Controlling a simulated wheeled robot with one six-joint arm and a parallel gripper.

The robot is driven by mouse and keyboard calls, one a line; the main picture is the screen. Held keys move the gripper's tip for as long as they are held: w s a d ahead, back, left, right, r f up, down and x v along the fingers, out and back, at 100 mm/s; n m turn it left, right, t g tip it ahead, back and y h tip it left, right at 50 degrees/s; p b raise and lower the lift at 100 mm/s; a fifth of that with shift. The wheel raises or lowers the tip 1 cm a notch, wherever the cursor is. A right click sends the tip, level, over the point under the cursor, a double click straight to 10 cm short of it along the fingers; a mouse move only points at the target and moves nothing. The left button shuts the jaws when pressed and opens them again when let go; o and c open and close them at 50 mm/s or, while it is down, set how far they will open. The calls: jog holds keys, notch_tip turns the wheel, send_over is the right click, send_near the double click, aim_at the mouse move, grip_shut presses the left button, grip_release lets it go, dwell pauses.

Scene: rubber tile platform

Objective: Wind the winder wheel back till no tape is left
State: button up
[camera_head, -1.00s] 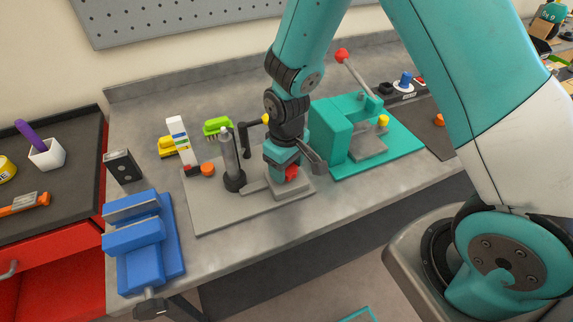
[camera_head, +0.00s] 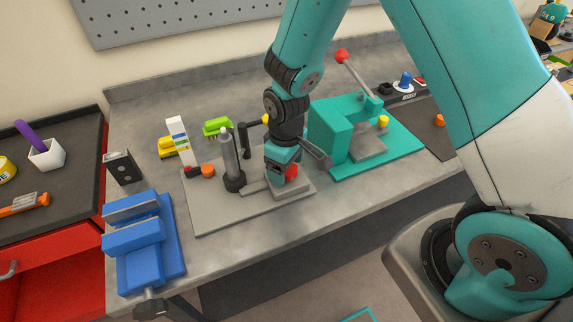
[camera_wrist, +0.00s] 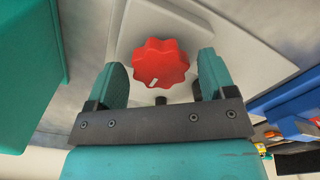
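A red lobed knob with a white mark, which looks like the winder wheel (camera_wrist: 161,63), sits on a light grey block (camera_wrist: 200,30) in the wrist view. In the head view the red wheel (camera_head: 291,172) shows just under my gripper, partly covered by it. My gripper (camera_wrist: 162,72) is open, with one teal finger on each side of the wheel and a visible gap to both. My gripper (camera_head: 285,168) points down over the right end of a grey baseplate (camera_head: 215,215). I cannot make out any tape.
On the baseplate, a grey upright cylinder (camera_head: 230,155) and an orange knob (camera_head: 208,170) stand left of my gripper. A teal press (camera_head: 335,130) stands close on the right. A blue vise (camera_head: 140,240) is at the front left. The bench front is clear.

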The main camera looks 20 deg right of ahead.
jog(key=shift+r, duration=0.1)
notch_tip(320, 180, up, 17)
jog(key=b, duration=0.1)
dwell(0.5)
jog(key=shift+r, duration=0.1)
jog(key=s+a+r+y, duration=0.2)
jog(key=s+r, duration=0.1)
jog(key=s, duration=0.6)
jog(key=s+a+r+y, duration=0.2)
jog(key=s+r, duration=0.1)
jog(key=s, duration=0.6)
jog(key=shift+s+a+r, duration=0.15)
jog(key=shift+s+a, duration=0.05)
jog(key=shift+s, duration=0.2)
